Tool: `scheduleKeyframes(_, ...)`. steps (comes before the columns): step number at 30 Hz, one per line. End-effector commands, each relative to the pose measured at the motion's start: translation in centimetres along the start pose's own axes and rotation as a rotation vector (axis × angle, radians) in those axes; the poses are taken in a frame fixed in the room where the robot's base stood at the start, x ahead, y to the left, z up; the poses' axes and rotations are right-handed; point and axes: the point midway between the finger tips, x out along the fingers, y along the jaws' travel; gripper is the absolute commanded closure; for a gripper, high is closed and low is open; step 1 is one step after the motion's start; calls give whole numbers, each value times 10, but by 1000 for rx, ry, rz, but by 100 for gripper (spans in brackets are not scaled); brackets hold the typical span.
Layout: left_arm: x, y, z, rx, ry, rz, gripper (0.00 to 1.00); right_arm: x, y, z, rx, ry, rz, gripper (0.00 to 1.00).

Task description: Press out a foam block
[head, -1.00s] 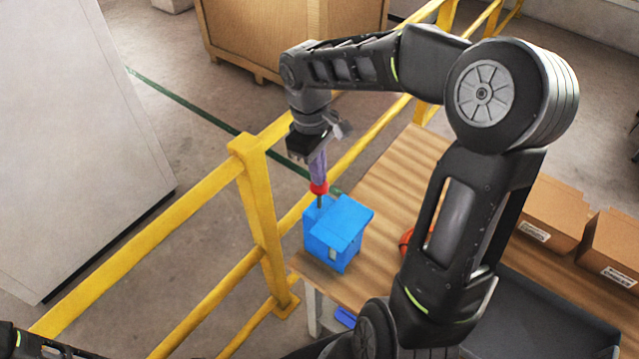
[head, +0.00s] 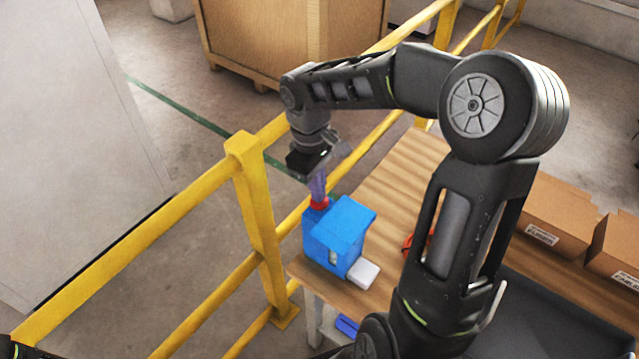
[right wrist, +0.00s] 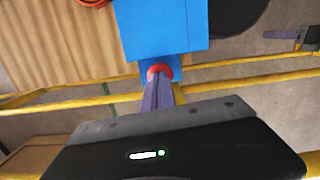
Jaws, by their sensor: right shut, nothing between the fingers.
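A blue box-shaped press (head: 335,235) stands near the left corner of the wooden table. A white foam block (head: 362,274) lies at its front right side, partly out on the table. My right gripper (head: 319,192) is shut with nothing between its fingers, and its fingertips are at the red knob (head: 320,203) on top of the press. In the right wrist view the shut fingers (right wrist: 158,85) reach the red knob (right wrist: 160,70) beside the blue housing (right wrist: 165,25). The foam block is not seen in the right wrist view. My left gripper is not in view.
A yellow railing (head: 255,200) runs close along the table's left side. Cardboard boxes (head: 560,215) stand at the right of the table. An orange-red item (head: 408,242) is partly hidden behind my right arm. Bare tabletop (head: 395,185) lies behind the press.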

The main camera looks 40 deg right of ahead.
Motion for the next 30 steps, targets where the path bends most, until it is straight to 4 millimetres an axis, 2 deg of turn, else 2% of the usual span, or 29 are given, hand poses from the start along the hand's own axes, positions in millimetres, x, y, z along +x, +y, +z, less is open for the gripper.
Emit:
scheduleKeyframes(8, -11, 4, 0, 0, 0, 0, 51, -13, 0, -27, -3, 2, -1, 100)
scheduleKeyframes(21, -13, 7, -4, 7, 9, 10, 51, -12, 0, -28, 0, 0, -1, 100)
scheduleKeyframes(26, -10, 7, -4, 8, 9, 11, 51, -31, 0, -28, 2, 3, 1, 100)
scheduleKeyframes(30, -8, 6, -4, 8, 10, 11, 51, -55, 0, -29, 0, 5, 3, 100)
